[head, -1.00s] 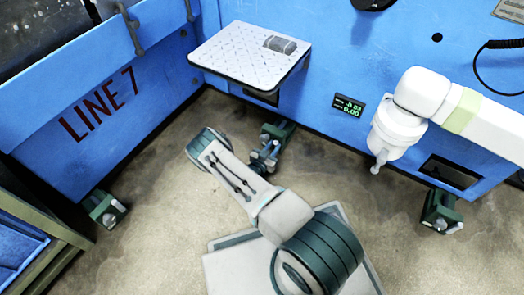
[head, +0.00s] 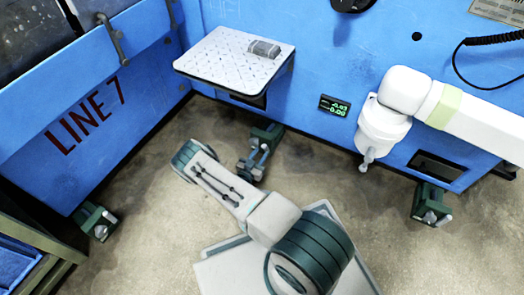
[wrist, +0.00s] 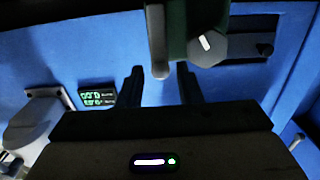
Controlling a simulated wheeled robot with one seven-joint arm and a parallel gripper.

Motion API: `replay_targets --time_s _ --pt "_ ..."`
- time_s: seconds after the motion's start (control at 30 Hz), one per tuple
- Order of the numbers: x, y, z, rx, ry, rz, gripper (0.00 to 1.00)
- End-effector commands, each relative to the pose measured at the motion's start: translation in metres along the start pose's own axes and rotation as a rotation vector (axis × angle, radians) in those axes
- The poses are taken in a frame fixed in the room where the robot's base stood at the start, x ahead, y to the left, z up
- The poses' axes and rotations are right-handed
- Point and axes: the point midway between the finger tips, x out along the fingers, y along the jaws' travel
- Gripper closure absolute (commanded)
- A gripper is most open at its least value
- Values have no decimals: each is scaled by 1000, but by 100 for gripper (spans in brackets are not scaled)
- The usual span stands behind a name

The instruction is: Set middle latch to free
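The middle latch (head: 265,134) is a green block with a grey lever, low at the blue wall beneath the metal shelf. In the wrist view, the latch's green body (wrist: 180,30) is at the top, with a pale hexagonal knob (wrist: 207,47) and a grey lever (wrist: 157,38). My gripper (wrist: 159,87) is open, its two dark fingers apart. The lever's rounded end shows in line with the gap between them. I see no clear contact and cannot tell the depth.
Similar green latches stand at the left (head: 95,220) and right (head: 431,204). A metal shelf (head: 225,60) juts out above the middle latch. A white jointed arm (head: 395,105) hangs at the right, near a green-digit display (head: 335,106). Bare floor (head: 150,210) lies left of my arm.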

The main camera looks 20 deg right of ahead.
Motion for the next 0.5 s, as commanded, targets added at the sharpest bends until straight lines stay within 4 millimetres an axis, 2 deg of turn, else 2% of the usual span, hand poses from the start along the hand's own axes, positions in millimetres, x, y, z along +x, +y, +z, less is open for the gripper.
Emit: replay_targets --time_s 0.1,0.3,0.5 --pt "-29 0 -4 -1 -3 -1 68" --pt "-74 0 -3 -1 -2 1 68" --pt "-103 1 -1 -1 -1 2 68"
